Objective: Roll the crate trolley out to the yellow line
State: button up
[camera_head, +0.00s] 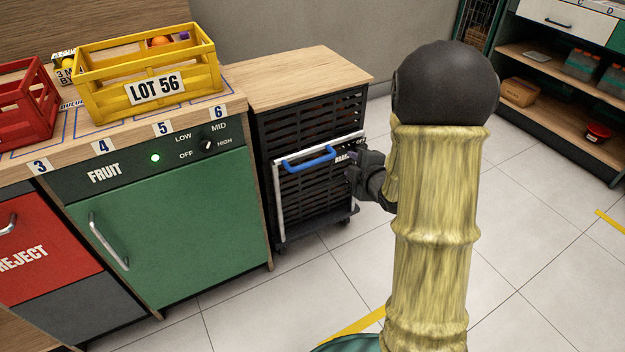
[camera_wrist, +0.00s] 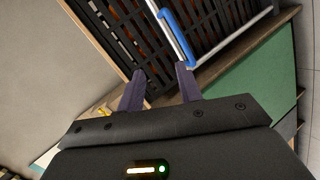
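The crate trolley (camera_head: 308,190) is a black slatted stack on castors under a wooden counter. It has a silver front frame and a blue bar handle (camera_head: 310,158). My gripper (camera_head: 354,162) is beside the trolley's right front edge, to the right of the blue handle. In the wrist view, my gripper (camera_wrist: 161,70) has two dark purple fingers apart with nothing visibly held between them. The blue handle (camera_wrist: 178,36) is just beyond the right fingertip, and contact cannot be told. A yellow line (camera_head: 357,325) shows on the floor at bottom centre, partly hidden by my arm.
A green FRUIT cabinet (camera_head: 180,235) stands left of the trolley. A yellow LOT 56 crate (camera_head: 100,95) and a red crate (camera_head: 22,125) sit on the counter. Shelves (camera_head: 565,95) stand at right. Tiled floor (camera_head: 290,290) before the trolley is clear. Another yellow strip (camera_head: 608,219) lies at right.

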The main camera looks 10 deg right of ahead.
notch_tip(320, 180, down, 9)
jog(key=w+n+t+y+b, duration=0.1)
jog(key=n+y+b, duration=0.1)
jog(key=n+b, duration=0.3)
jog(key=b, duration=0.3)
jog(key=shift+w+a+f+t+y, duration=0.2)
jog(key=shift+a+t+y, duration=0.2)
jog(key=shift+w, duration=0.15)
